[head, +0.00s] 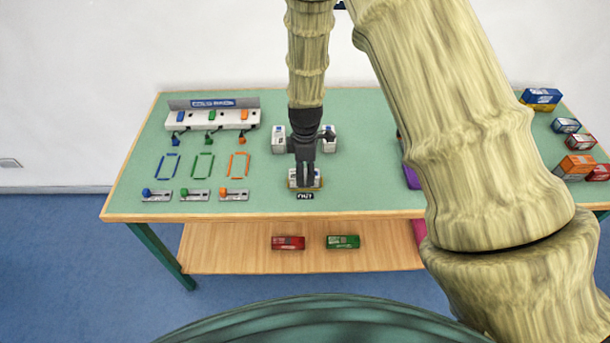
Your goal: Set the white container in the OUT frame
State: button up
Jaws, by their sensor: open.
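A small white container (293,181) stands at the front middle of the green table, inside or on a yellowish frame (319,186). The dark OUT label (305,196) lies just in front of it. My gripper (305,182) points down right over this container, with its open fingers at or around it. The gripper hides the container's middle, so I cannot tell whether the fingers touch it or whether it sits flat in the frame.
White blocks stand behind on the left (278,141) and right (329,145). Boxes (541,97) stand at the far right. My arm covers the table's right part.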

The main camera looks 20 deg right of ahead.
aim_at(305, 174)
notch_tip(305, 174, up, 9)
jog(key=b, duration=0.2)
jog(key=shift+r, duration=0.15)
dwell(0.7)
